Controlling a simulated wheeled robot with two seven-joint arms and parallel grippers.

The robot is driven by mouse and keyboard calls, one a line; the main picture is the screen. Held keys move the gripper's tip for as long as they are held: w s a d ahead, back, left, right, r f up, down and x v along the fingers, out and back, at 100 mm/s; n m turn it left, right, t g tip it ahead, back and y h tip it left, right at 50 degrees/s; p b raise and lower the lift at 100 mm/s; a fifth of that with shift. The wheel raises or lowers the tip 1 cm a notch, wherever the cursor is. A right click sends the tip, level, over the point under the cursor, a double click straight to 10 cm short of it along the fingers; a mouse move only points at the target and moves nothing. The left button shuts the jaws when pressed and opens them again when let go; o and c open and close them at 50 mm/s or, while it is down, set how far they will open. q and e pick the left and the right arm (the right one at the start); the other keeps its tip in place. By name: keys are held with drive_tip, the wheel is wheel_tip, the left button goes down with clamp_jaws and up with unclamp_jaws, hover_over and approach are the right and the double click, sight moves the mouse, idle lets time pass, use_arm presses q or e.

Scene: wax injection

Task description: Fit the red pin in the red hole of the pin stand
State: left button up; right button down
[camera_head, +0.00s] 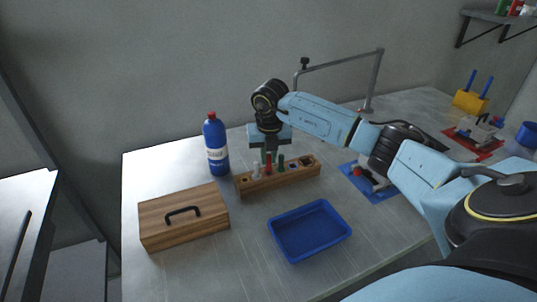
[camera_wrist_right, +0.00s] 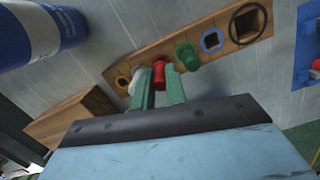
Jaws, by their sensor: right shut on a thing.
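The wooden pin stand (camera_head: 285,182) sits on the table and also shows in the wrist view (camera_wrist_right: 150,52). The red pin (camera_wrist_right: 158,72) is between the green fingers of my right gripper (camera_wrist_right: 161,92), which is shut on it. In the head view the red pin (camera_head: 268,163) is upright at the stand, between the white pin (camera_head: 256,170) and the green pin (camera_head: 281,162). The red hole is hidden beneath the pin and fingers, so I cannot tell how deep the pin sits. My left gripper is not in view.
A blue bottle (camera_head: 215,147) stands left of the stand. A wooden box (camera_head: 185,222) with a black handle and a blue tray (camera_head: 310,232) are in front. Yellow-ringed (camera_wrist_right: 122,80), blue-ringed (camera_wrist_right: 211,40) and black-ringed (camera_wrist_right: 247,22) holes are empty.

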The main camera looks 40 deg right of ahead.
drive_tip(key=shift+f+b, duration=0.4)
drive_tip(key=shift+f, duration=0.4)
drive_tip(key=c, duration=1.3)
unclamp_jaws()
drive_tip(key=shift+c, duration=0.2)
drive_tip(key=shift+r, duration=0.15)
wheel_tip(320, 180, up, 13)
drive_tip(key=s, duration=0.1)
drive_tip(key=shift+s+a+p, duration=0.25)
drive_tip(key=shift+a+p, duration=0.2)
